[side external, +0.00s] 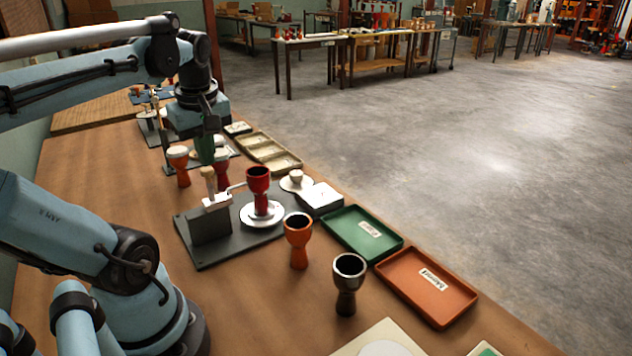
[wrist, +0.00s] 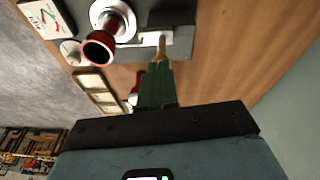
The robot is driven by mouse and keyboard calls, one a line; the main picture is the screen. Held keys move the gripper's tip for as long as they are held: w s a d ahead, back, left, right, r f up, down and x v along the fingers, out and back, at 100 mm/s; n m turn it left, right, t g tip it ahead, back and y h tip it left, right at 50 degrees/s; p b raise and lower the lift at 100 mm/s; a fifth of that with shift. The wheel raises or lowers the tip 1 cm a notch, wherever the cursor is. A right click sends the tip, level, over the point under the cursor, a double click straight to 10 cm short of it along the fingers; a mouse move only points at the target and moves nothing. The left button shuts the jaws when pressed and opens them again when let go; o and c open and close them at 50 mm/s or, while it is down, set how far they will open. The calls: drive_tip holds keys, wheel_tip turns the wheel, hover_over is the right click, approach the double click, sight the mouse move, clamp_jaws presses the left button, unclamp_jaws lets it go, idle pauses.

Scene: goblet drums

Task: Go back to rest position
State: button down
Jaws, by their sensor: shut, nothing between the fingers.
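My gripper (side external: 206,160) hangs above the table at the back left, fingers pointing down. In the wrist view its green fingers (wrist: 158,84) are together with nothing between them. A wooden-handled piece (side external: 209,178) stands on the dark fixture just below the fingertips; in the wrist view its tip (wrist: 161,45) shows just beyond them. I cannot tell if they touch. A red goblet drum shell (side external: 259,181) stands upright on the fixture's white disc (side external: 247,217); it also shows in the wrist view (wrist: 98,48).
An orange goblet (side external: 298,228) and a dark goblet (side external: 347,300) stand in front. A white-topped orange drum (side external: 182,175) and a red one (side external: 221,172) stand behind. A green tray (side external: 341,221) and an orange tray (side external: 455,282) line the right edge.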

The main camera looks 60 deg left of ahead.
drive_tip(key=w+d+f+m+t+h, duration=0.1)
drive_tip(key=w+d+f+m+t, duration=0.1)
drive_tip(key=d+m, duration=0.4)
drive_tip(key=w+d+f+m+t, duration=0.2)
drive_tip(key=w+d+m, duration=0.3)
drive_tip(key=d+m, duration=0.1)
drive_tip(key=w+d+f+m+t+h, duration=0.1)
drive_tip(key=w+d+f+m+t, duration=0.1)
drive_tip(key=w+d+m, duration=0.2)
drive_tip(key=d+m, duration=0.2)
drive_tip(key=m, duration=0.1)
drive_tip(key=shift+d+t+h, duration=0.3)
drive_tip(key=shift+t, duration=0.1)
drive_tip(key=c, duration=1.8)
unclamp_jaws()
drive_tip(key=shift+s, duration=0.1)
